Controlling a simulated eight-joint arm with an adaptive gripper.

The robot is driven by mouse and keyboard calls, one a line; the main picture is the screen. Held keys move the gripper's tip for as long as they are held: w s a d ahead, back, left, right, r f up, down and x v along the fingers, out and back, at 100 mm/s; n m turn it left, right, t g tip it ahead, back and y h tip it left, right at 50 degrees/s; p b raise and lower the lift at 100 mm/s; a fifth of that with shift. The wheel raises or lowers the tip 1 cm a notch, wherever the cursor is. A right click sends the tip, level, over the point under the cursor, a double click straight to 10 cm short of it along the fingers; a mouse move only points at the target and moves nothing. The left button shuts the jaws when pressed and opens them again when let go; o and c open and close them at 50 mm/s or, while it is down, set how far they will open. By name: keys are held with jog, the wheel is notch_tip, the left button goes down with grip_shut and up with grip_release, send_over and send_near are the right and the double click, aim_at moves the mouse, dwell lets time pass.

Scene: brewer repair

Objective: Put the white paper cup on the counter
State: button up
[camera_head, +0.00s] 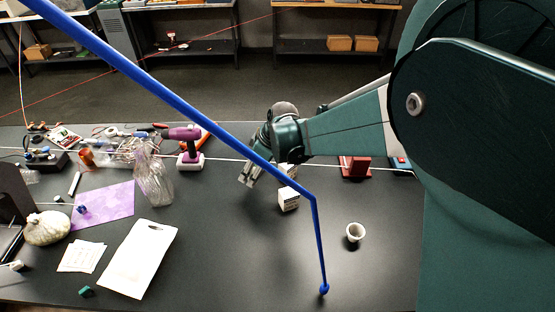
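A small white cup (355,233) stands upright on the dark counter (385,275), right of the middle, with its open top showing. It stands apart from my gripper. My gripper (248,177) is above the counter to the left of the cup, pointing down and left. Its fingers are small in view and partly behind a blue line, so I cannot tell whether they are open or shut. No object shows clearly between them.
A white box (289,200) is just right of my gripper. A long blue line (318,240) crosses the view. A purple drill (188,145), a clear bottle (152,175), a white bag (138,258) and a red object (355,167) lie around. Counter near the cup is clear.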

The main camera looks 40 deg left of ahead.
jog(key=shift+f, duration=1.05)
jog(key=shift+f, duration=1.85)
jog(key=shift+f, duration=0.2)
jog(key=o, duration=0.6)
jog(key=shift+r, duration=0.15)
jog(key=shift+v, duration=6.05)
